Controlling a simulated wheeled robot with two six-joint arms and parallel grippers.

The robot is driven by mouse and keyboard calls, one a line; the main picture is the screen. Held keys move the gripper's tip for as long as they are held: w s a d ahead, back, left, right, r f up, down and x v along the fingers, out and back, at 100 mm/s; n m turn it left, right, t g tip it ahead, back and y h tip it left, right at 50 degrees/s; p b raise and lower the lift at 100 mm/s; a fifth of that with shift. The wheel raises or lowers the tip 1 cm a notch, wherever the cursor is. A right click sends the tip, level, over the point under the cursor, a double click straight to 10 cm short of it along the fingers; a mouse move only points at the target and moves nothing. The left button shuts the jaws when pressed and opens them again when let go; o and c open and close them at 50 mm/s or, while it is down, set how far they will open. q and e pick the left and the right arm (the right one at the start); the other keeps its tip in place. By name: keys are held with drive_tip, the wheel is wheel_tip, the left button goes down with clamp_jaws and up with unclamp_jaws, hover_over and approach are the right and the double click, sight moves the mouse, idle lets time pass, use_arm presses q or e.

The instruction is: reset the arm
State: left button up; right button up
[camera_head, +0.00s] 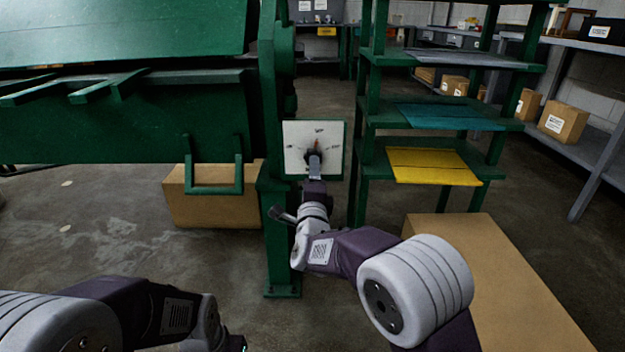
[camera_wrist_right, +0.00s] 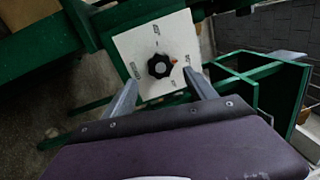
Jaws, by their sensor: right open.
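A white square panel (camera_head: 299,137) with a green edge is mounted on the green machine's post. It bears a black knob (camera_wrist_right: 160,66) with several marks around it and a small orange spot beside it. The panel shows tilted in the right wrist view (camera_wrist_right: 134,45). My right gripper (camera_head: 315,158) is in front of the panel, in line with the knob. In the right wrist view its two fingers (camera_wrist_right: 161,80) are spread and empty, one to each lower side of the knob, with no visible contact.
The green machine (camera_head: 130,115) fills the upper left. A green rack (camera_head: 440,115) with grey, teal and yellow sheets stands right of the panel. Cardboard boxes (camera_head: 500,275) are on the floor. Grey shelving (camera_head: 590,135) lines the right.

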drive_tip(key=s+d+r+h+p, duration=0.1)
drive_tip(key=d+r+h+p, duration=0.2)
drive_tip(key=d+r+p, duration=1.35)
drive_tip(key=s+d+f+n+g+y+p, duration=0.1)
drive_tip(key=s+f+n+g+p, duration=0.1)
drive_tip(key=s+f+n+g, duration=0.7)
drive_tip(key=s+f+n+g+y+p, duration=0.1)
drive_tip(key=s+f+n+g, duration=0.3)
drive_tip(key=s, duration=1)
drive_tip(key=s+d+f+n+g+y+p, duration=0.1)
drive_tip(key=s+f+n+g+p, duration=0.1)
drive_tip(key=s+f+n+g, duration=0.55)
wheel_tip(320, 180, up, 38)
drive_tip(key=s+m+t+p, duration=0.1)
drive_tip(key=s+t+p, duration=0.1)
drive_tip(key=p, duration=3.6)
drive_tip(key=shift+s+a+t, duration=0.3)
drive_tip(key=shift+s+t, duration=0.05)
drive_tip(key=shift+s, duration=0.1)
drive_tip(key=shift+f+m, duration=0.1)
drive_tip(key=shift+m, duration=0.15)
